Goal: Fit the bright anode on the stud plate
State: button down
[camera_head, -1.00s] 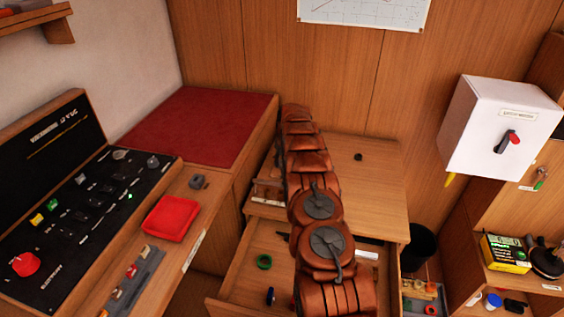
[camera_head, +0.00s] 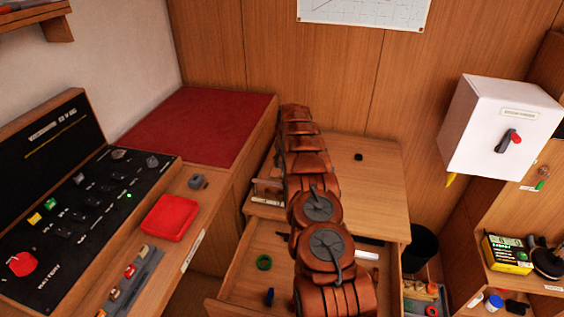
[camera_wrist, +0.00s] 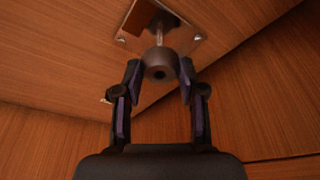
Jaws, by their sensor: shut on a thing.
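In the wrist view my gripper (camera_wrist: 160,74) is shut on a round grey-brown anode (camera_wrist: 160,55) with a dark hole in its near face. Its surface looks dull in this shade. The metal stud plate (camera_wrist: 198,42) is screwed to a wooden face just beyond it. A thin pale stud (camera_wrist: 159,36) stands from the plate and runs down to the anode's far side. I cannot tell whether the stud is inside the anode or only behind it. In the head view my gripper and the plate are hidden by my arm.
An open drawer (camera_head: 238,285) with a green ring (camera_head: 264,262) lies below my arm. A wooden desk top (camera_head: 375,185) is mostly clear. A control console (camera_head: 75,215) and red tray (camera_head: 170,217) are at left. A white switch box (camera_head: 490,125) hangs at right.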

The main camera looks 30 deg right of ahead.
aim_at(282, 168)
jog(key=shift+f+b, duration=0.95)
jog(key=shift+f, duration=0.9)
jog(key=c, duration=0.6)
grip_release()
jog(key=shift+r, duration=3)
jog(key=shift+r, duration=0.15)
